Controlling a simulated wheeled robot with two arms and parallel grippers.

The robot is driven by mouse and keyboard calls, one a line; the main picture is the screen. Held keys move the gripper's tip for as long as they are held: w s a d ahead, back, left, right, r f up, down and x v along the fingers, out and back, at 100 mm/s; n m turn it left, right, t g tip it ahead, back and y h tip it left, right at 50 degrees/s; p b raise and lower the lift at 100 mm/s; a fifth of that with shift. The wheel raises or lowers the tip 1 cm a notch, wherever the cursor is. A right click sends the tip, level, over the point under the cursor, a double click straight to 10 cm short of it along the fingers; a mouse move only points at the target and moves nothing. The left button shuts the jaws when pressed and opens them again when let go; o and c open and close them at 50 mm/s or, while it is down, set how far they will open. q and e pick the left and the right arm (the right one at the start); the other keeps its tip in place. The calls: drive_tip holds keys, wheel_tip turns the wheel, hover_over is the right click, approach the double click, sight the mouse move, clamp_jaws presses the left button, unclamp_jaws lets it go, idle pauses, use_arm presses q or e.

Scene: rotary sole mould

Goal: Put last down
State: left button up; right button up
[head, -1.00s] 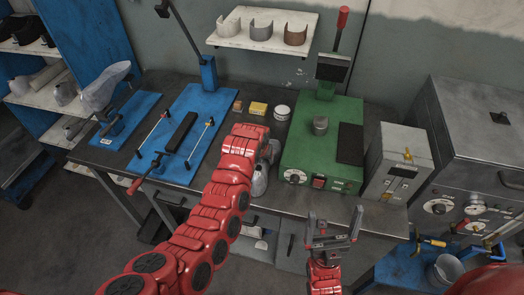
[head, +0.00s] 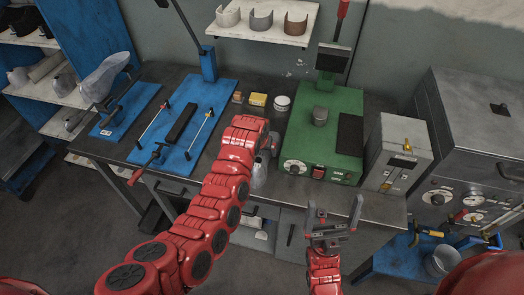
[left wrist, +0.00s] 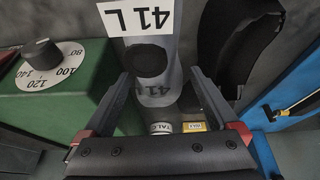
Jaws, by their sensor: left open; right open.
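In the head view, the last (head: 260,173) is partly hidden by my red left arm, over the table's (head: 370,204) front edge. I cannot tell whether it rests on the table. My right gripper (head: 334,212) is open and empty in front of the table.
A green press (head: 298,145) stands right of the last, with a grey box (head: 397,152) beyond. A blue board (head: 215,100) lies to the left. Another grey last (head: 105,78) is on a blue stand.

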use_arm(q)
drive_tip(key=b+v, duration=0.2)
drive_tip(key=v, duration=0.8)
drive_tip(key=shift+s+r+b, duration=0.1)
drive_tip(key=shift+r+b, duration=0.2)
drive_tip(key=shift+s+a+r, duration=0.15)
drive_tip(key=shift+s+r, duration=0.2)
drive_tip(key=shift+r, duration=0.15)
drive_tip(key=shift+w, duration=0.1)
